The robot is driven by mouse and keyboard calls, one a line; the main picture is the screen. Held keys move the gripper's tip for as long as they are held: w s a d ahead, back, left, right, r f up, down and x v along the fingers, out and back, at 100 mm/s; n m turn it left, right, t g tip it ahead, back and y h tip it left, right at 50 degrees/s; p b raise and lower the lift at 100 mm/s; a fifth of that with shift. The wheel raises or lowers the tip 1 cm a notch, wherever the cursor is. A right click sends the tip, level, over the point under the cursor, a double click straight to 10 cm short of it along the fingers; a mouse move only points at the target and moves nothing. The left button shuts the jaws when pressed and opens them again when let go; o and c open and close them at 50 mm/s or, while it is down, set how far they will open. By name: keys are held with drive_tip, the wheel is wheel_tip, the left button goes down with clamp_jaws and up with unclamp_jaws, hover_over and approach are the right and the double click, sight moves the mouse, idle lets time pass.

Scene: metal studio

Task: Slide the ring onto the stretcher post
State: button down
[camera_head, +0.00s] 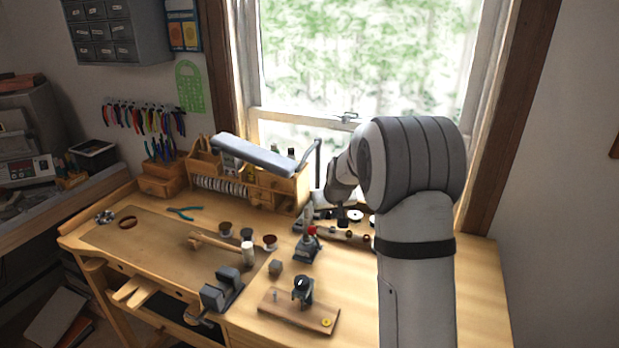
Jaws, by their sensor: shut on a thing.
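My gripper (342,222) points down over the back right of the workbench, in front of the window. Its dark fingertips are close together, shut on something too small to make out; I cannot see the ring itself. A small grey upright tool with a red part (308,246) stands on the bench to the left of and nearer than my gripper. It may be the stretcher, but I cannot tell its post clearly. A wooden board (270,309) nearer the front carries a dark clamp-like fitting (303,289), a short pale peg (275,296) and a yellow disc.
A grey vise (221,290) sits at the front edge, with a small grey block (275,267) near it. A mallet (247,252) and small round pots lie mid-bench. A wooden organizer (290,190) with a lamp stands behind. The front right of the bench is clear.

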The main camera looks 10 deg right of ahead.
drive_tip(key=s+a+r+n+y, duration=0.1)
drive_tip(key=a+r+n, duration=0.15)
drive_tip(key=r, duration=0.45)
drive_tip(key=s+a+r+n+y, duration=0.1)
drive_tip(key=s+a+r+n, duration=0.1)
drive_tip(key=a+r, duration=0.3)
drive_tip(key=b, duration=0.2)
hover_over(307, 209)
drive_tip(key=shift+s+d+f, duration=0.15)
drive_tip(key=shift+s+f, duration=0.05)
drive_tip(key=shift+f, duration=0.7)
drive_tip(key=shift+s+d+f, duration=0.1)
drive_tip(key=shift+s+f, duration=0.1)
drive_tip(key=shift+f, duration=0.7)
drive_tip(key=shift+f+b, duration=1.7)
drive_tip(key=shift+b, duration=0.1)
drive_tip(key=c, duration=1.2)
unclamp_jaws()
drive_tip(key=shift+r, duration=0.1)
drive_tip(key=b+v, duration=0.1)
drive_tip(key=v, duration=0.6)
drive_tip(key=shift+d+r, duration=0.15)
drive_tip(key=shift+r, duration=0.2)
drive_tip(key=shift+s, duration=0.1)
